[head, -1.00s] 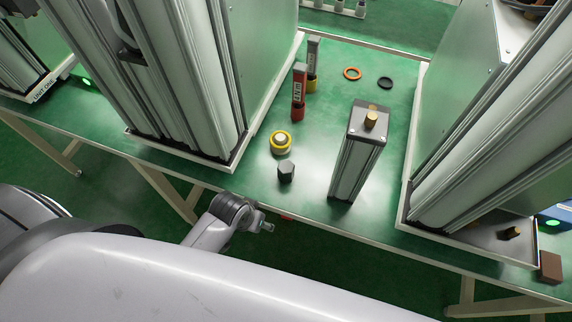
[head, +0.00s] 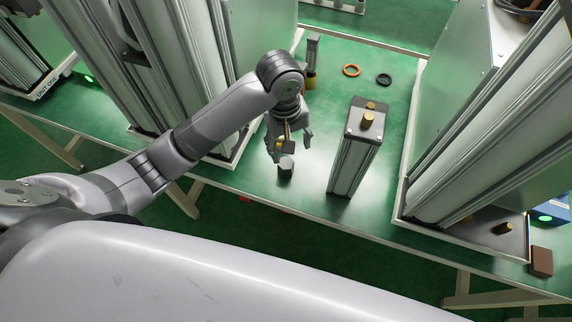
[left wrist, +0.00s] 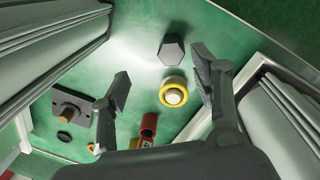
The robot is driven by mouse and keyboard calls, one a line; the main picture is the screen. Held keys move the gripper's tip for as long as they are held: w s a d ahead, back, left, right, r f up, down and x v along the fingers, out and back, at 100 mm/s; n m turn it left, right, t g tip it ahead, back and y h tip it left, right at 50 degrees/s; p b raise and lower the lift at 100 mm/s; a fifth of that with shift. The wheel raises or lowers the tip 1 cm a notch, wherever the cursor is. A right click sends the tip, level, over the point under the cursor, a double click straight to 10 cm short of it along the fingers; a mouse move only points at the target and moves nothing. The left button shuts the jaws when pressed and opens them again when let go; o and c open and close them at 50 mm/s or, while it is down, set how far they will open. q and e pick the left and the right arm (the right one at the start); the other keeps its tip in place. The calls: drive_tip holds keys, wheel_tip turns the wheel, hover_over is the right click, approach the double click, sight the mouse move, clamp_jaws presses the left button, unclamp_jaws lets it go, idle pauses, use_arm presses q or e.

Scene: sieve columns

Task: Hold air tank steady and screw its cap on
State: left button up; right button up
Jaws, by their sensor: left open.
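The air tank (head: 352,160) stands upright on the green bench, a tall grey ribbed column with a dark top and brass fittings. Its top (left wrist: 78,116) shows at the left of the left wrist view. A dark hexagonal cap (head: 286,168) stands on the bench left of the tank; it also shows in the left wrist view (left wrist: 172,50), beyond the fingertips. My left gripper (head: 289,149) is open and empty, pointing down just above the cap, apart from the tank. My right gripper is in neither view.
A yellow ring with a white centre (left wrist: 174,92) and a red bottle (left wrist: 148,126) lie near my left gripper. An orange ring (head: 351,70) and a black ring (head: 384,80) lie behind the tank. Large columns flank the bench left and right.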

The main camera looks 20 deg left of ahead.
sight(286, 163)
use_arm(q)
drive_tip(key=r, duration=0.1)
drive_tip(key=a+r+n, duration=0.1)
drive_tip(key=w+r+y, duration=0.1)
drive_tip(key=shift+a+n, duration=0.25)
drive_tip(key=shift+n, duration=0.05)
wheel_tip(286, 163, down, 12)
drive_tip(key=shift+f+p, duration=0.15)
drive_tip(key=shift+p, duration=0.3)
drive_tip(key=shift+w+f+p, duration=0.15)
drive_tip(key=shift+f+p, duration=0.05)
drive_tip(key=shift+f, duration=1.1)
drive_tip(key=shift+w+f+p, duration=0.1)
drive_tip(key=shift+f+p, duration=0.1)
drive_tip(key=shift+f, duration=1.1)
